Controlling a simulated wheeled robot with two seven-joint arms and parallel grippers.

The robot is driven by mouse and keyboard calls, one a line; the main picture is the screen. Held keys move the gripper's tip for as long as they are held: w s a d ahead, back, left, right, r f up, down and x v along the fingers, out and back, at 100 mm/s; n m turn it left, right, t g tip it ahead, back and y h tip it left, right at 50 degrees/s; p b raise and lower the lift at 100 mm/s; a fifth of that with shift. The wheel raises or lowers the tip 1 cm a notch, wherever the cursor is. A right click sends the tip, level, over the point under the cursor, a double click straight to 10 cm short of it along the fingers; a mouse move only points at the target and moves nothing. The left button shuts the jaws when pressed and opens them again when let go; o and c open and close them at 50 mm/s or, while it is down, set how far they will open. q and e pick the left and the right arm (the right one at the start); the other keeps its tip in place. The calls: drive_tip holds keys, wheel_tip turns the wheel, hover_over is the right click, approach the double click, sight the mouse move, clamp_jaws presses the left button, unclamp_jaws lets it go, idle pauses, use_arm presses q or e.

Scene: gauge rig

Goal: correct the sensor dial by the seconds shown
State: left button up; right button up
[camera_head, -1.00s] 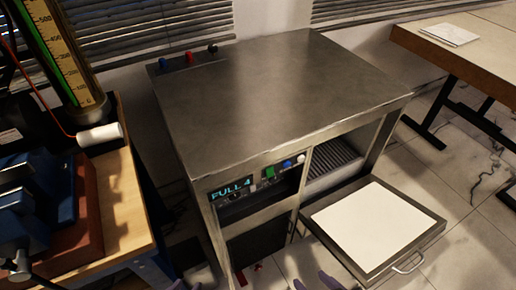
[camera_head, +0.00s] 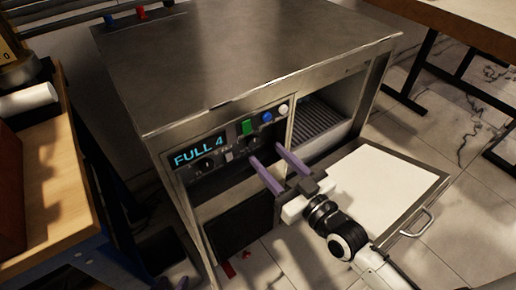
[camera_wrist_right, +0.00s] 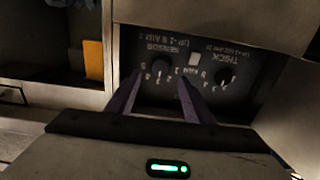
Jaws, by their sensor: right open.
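In the right wrist view, the panel appears upside down. The black sensor dial (camera_wrist_right: 160,69) has numbers around it and a label reading SENSOR. A second black dial, the thick dial (camera_wrist_right: 225,77), sits to its right there. My right gripper (camera_head: 267,153) is open in front of the panel; in the wrist view its purple fingers (camera_wrist_right: 160,77) lie on either side of the sensor dial. Contact cannot be told. The display (camera_head: 200,151) reads FULL 4. Only a purple tip of my left gripper (camera_head: 183,283) shows at the bottom edge of the head view.
Green (camera_head: 247,127), blue (camera_head: 267,117) and white (camera_head: 283,109) buttons sit above the fingers on the metal cabinet (camera_head: 240,60). An open drawer with a white top (camera_head: 375,185) juts out at right, close to my right arm. A wooden bench (camera_head: 60,190) stands left.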

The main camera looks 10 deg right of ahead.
sight(255, 142)
drive_tip(key=x, duration=0.4)
drive_tip(key=shift+w+b, duration=0.2)
drive_tip(key=shift+b, duration=0.2)
drive_tip(key=shift+w+a, duration=0.3)
drive_tip(key=shift+w, duration=0.2)
drive_tip(key=c, duration=1)
